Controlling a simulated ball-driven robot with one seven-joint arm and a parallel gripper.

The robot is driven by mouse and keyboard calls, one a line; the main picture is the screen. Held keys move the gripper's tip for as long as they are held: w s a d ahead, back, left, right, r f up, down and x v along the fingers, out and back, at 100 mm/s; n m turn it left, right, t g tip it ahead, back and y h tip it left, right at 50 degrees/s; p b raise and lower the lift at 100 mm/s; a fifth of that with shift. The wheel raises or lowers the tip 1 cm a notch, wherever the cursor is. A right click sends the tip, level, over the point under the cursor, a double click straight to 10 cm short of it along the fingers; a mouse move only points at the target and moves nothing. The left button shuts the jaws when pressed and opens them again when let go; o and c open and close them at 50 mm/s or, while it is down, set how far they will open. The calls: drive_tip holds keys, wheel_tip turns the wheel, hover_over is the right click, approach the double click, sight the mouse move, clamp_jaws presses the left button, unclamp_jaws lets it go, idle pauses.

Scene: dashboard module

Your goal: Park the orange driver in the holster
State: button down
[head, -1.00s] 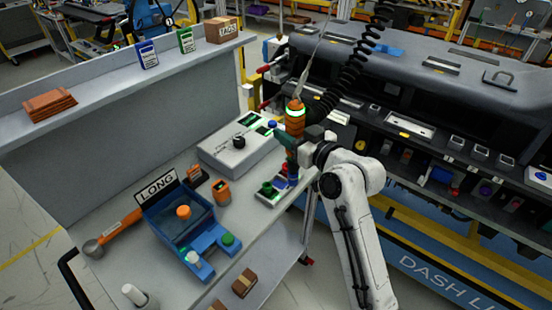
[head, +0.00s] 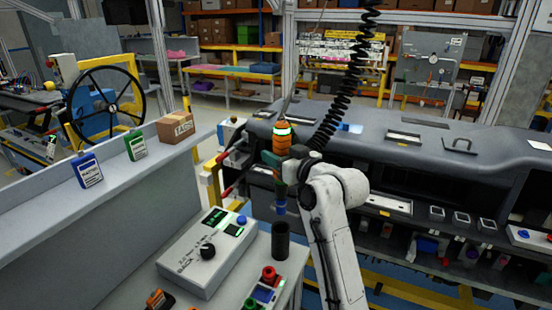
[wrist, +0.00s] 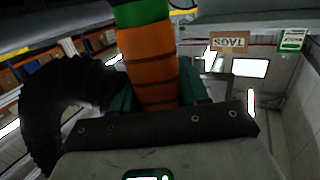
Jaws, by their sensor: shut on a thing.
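The orange driver (head: 282,142) is upright in the head view, with a glowing green-white band near its top and a dark and blue lower end. My gripper (head: 284,160) is shut on its body. In the wrist view, the orange driver (wrist: 148,65) stands between the green fingers of my gripper (wrist: 152,98), its green band at the top edge. A dark open-topped cylinder (head: 280,241), which looks like the holster, stands at the workbench's right edge. The driver's lower tip is above it in the picture and looks apart from it; the depth between them is unclear.
A grey control box (head: 207,251) with a black knob stands left of the cylinder. A small button box (head: 264,292) is in front. A black coiled cable (head: 345,75) hangs beside the driver. The dashboard module (head: 420,155) lies behind my arm.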

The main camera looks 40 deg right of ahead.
sight(284, 212)
drive_tip(key=shift+f+b, duration=5.55)
drive_tip(key=shift+f, duration=2.55)
drive_tip(key=shift+c, duration=2.4)
unclamp_jaws()
drive_tip(key=shift+s+a, duration=0.1)
drive_tip(key=s+a+b, duration=0.1)
drive_tip(key=s, duration=0.9)
drive_tip(key=shift+s+a+r, duration=0.2)
drive_tip(key=shift+s+r, duration=0.05)
drive_tip(key=shift+r, duration=0.2)
